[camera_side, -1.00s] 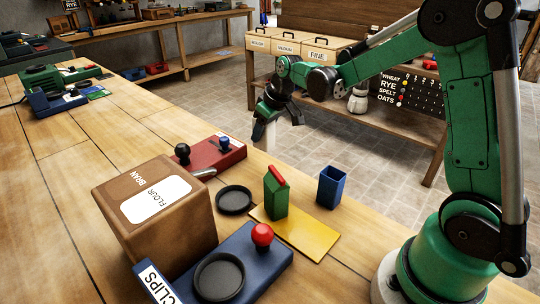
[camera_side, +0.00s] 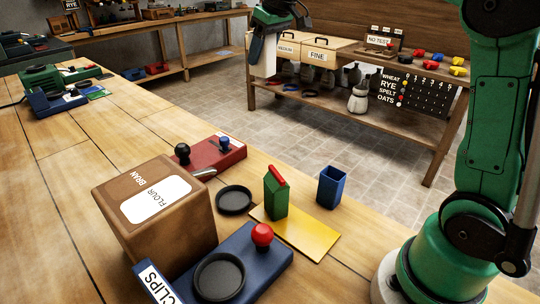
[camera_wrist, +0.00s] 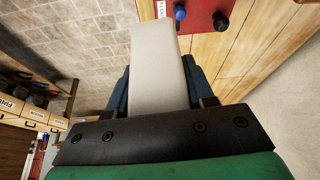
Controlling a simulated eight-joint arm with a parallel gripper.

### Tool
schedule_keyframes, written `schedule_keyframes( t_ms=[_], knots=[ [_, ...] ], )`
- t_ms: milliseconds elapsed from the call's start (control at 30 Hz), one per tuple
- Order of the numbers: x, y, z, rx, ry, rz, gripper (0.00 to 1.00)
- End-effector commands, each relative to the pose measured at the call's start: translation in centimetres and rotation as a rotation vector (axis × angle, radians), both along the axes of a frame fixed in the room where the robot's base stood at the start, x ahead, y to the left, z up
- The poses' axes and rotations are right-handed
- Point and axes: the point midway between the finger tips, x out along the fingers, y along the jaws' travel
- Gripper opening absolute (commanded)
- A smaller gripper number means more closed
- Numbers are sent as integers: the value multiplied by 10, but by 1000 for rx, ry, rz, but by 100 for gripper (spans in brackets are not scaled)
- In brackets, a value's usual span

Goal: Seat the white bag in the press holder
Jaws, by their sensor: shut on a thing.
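My gripper (camera_side: 264,42) is shut on the white bag (camera_side: 262,64), high at the top of the side view. In the wrist view the pale, block-shaped bag (camera_wrist: 155,62) sits between the two blue fingers and points away from the palm. No press holder is labelled, so I cannot tell which fixture it is. A red base (camera_side: 222,155) with a black knob and a blue knob lies on the bench. A blue base (camera_side: 262,262) with a red knob and a round black dish stands nearer. The bag is well apart from both.
A brown flour box (camera_side: 165,235) stands left of the blue base. A black dish (camera_side: 234,200), a green bag with a red top (camera_side: 276,197), a yellow plate (camera_side: 310,240) and an open blue box (camera_side: 330,187) are nearby.

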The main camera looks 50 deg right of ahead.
Motion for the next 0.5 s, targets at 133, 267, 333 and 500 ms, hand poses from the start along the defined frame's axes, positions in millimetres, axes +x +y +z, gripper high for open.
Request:
schedule_keyframes(
  t_ms=[133,267,333,500],
  knots=[
    [0,0,18,0,0,0,0],
    [-4,32,18,0,0,69,0],
    [-7,49,20,0,0,107,0],
    [-23,102,23,1,0,233,0]
  ],
)
